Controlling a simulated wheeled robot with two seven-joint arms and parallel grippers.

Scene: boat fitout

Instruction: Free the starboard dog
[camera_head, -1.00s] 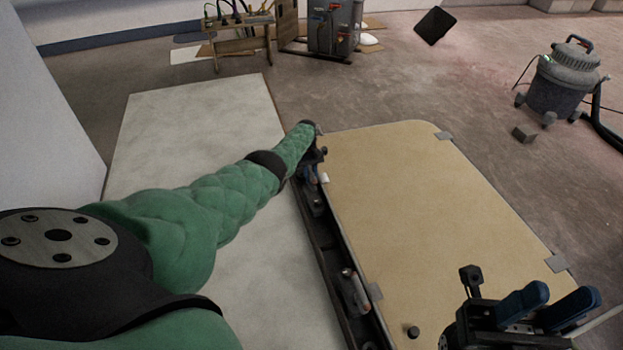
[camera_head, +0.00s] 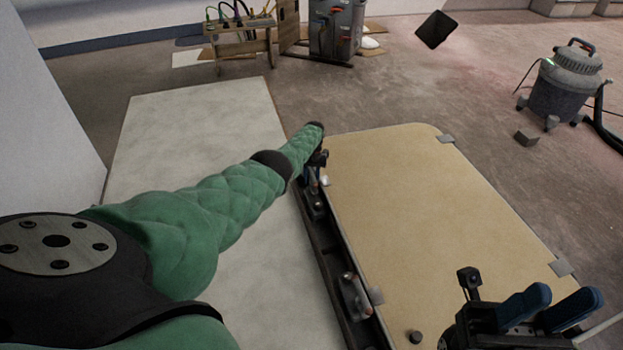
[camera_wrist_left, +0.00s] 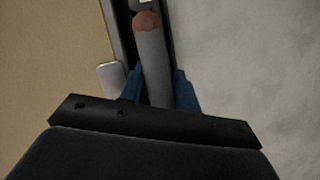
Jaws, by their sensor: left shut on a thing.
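My left gripper (camera_head: 312,178) is at the far end of the dark rail along the left edge of the tan panel (camera_head: 420,200). In the left wrist view its blue fingers (camera_wrist_left: 160,95) are shut on a grey dog handle (camera_wrist_left: 151,58) with a reddish-brown tip. In the head view the arm and gripper mostly hide that handle. A second dog handle (camera_head: 354,295), grey with a reddish end, lies along the rail nearer to me. My right gripper (camera_head: 540,305) is at the lower right above the panel, with its two blue fingers apart and nothing visible between them.
A pale board (camera_head: 240,250) lies left of the rail. A vacuum (camera_head: 566,85) and a cart (camera_head: 240,45) stand beyond on the floor.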

